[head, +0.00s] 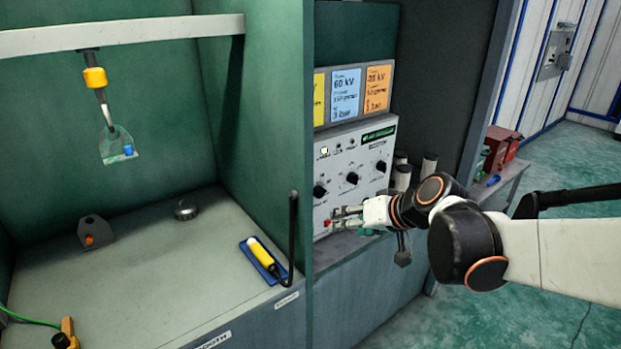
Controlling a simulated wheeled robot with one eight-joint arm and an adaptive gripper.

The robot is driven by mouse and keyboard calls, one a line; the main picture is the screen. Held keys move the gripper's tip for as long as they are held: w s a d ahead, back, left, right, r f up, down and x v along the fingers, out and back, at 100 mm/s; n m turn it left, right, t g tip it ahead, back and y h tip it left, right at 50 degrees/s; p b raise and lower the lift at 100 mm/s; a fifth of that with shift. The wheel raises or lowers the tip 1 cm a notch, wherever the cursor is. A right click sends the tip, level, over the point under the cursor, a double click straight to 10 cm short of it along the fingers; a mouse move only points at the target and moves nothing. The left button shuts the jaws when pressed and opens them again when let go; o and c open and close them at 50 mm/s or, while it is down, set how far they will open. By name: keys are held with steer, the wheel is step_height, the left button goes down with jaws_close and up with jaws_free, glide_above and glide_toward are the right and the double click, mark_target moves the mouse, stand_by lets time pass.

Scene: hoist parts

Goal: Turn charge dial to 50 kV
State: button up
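A light grey control panel (350,150) stands at the middle right, with three black dials in a slanting row: a left dial (320,191), a middle dial (352,178) and a right dial (381,166). Their labels and scales are too small to read, so I cannot tell which is the charge dial or its setting. My gripper (336,217) is in front of the panel's lower part, below the left and middle dials. Its two fingers look apart, with nothing seen between them. A red button or switch (327,223) shows at the fingertips; I cannot tell whether they touch it.
Yellow, blue and orange cards (346,95) sit above the panel; the blue one reads 60 kV. A green booth (130,250) at left holds a hanging part (118,147), a grey bracket (97,231), a round metal piece (186,209) and a yellow-handled tool (262,253) on a blue mat.

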steer(key=w+d+f+t+y+p, duration=0.1)
steer(key=w+f+t+y, duration=0.2)
steer(key=w, duration=1)
steer(key=t+y+p, duration=0.1)
steer(key=t+y, duration=0.1)
steer(key=t, duration=0.1)
glide_toward(324, 195)
steer(key=shift+m, duration=0.3)
steer(key=b+x, duration=0.1)
steer(key=x, duration=0.8)
steer(key=shift+w+a, duration=0.25)
steer(key=c, duration=1.1)
